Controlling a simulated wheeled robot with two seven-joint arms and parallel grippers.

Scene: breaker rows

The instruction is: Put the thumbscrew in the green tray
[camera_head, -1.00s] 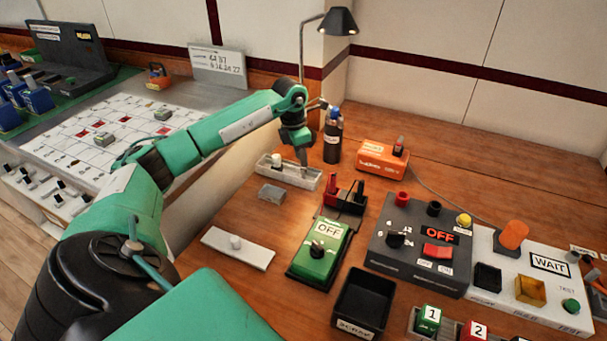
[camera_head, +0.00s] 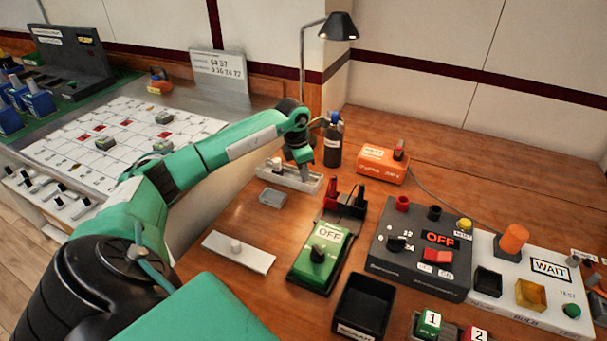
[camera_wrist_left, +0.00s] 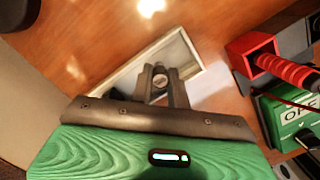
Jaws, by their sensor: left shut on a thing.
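My left gripper (camera_head: 304,176) reaches down over the right part of a long, shallow, pale tray (camera_head: 265,172) beside the lamp. In the left wrist view the gripper (camera_wrist_left: 162,84) is shut on a small dark round piece, apparently the thumbscrew (camera_wrist_left: 160,80). The fingers hide most of it. The pale rim of the tray (camera_wrist_left: 190,48) surrounds the fingertips there; I cannot tell whether the piece touches the tray floor. I cannot pick out a green tray for certain. My right gripper is not in view.
A dark bottle (camera_head: 333,146) and a lamp (camera_head: 338,27) stand close behind the gripper. A small grey box (camera_head: 272,197), a red-and-black holder (camera_head: 345,202) and a green OFF unit (camera_head: 320,256) are nearer. A black bin (camera_head: 390,291) stands at the front.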

